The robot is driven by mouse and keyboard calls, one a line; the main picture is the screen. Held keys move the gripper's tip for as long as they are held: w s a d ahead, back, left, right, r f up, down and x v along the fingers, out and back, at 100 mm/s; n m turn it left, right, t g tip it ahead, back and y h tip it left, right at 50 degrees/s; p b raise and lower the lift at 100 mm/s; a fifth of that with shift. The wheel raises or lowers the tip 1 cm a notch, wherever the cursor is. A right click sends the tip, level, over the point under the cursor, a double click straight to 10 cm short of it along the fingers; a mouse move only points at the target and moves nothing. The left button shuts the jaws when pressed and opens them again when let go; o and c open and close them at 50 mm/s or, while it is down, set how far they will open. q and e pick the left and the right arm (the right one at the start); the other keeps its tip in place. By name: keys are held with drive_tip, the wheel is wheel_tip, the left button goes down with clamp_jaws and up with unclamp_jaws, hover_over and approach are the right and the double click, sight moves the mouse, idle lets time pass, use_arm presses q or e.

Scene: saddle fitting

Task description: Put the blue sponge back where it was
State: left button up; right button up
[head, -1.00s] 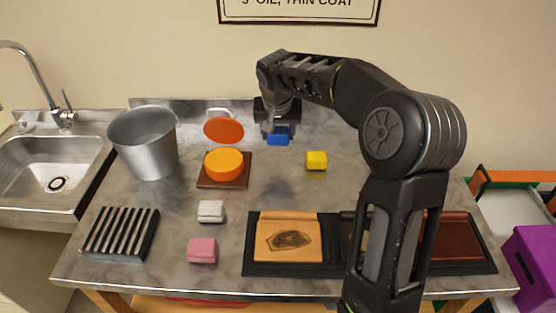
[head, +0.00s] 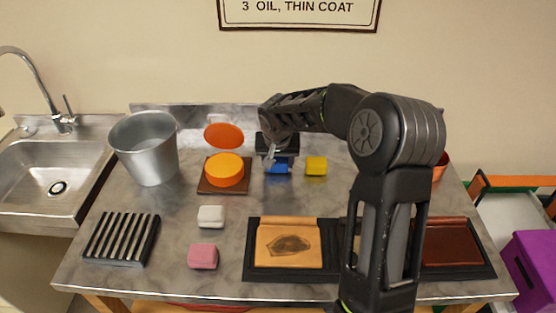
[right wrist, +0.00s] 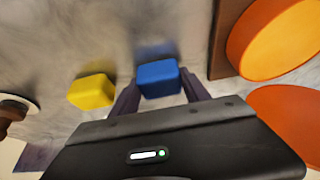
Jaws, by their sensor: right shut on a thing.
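The blue sponge (head: 278,168) is at the back middle of the metal table, between the orange tin and the yellow sponge (head: 316,166). My right gripper (head: 278,158) is shut on it from above; the blue sponge also shows between the two fingers in the right wrist view (right wrist: 158,79). It is at or very near the table top; I cannot tell whether it touches. The yellow sponge lies just beside it, apart, and shows in the right wrist view (right wrist: 91,91). My left gripper is not in view.
An open orange tin (head: 224,170) stands on a brown board to the left. A metal bucket (head: 143,147), a black rack (head: 121,238), a white sponge (head: 211,216) and a pink sponge (head: 203,256) are further left. Leather pieces on a black mat (head: 259,278) lie in front.

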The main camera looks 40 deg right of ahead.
drive_tip(key=shift+f+b, duration=0.25)
drive_tip(key=shift+b, duration=0.05)
drive_tip(key=o, duration=1.3)
drive_tip(key=shift+r, duration=0.1)
drive_tip(key=shift+r, duration=0.15)
drive_tip(key=shift+r+p, duration=0.15)
drive_tip(key=shift+p, duration=0.15)
drive_tip(key=b+v, duration=0.1)
drive_tip(key=v, duration=1)
drive_tip(key=shift+s+a+r, duration=0.15)
drive_tip(key=shift+r, duration=0.2)
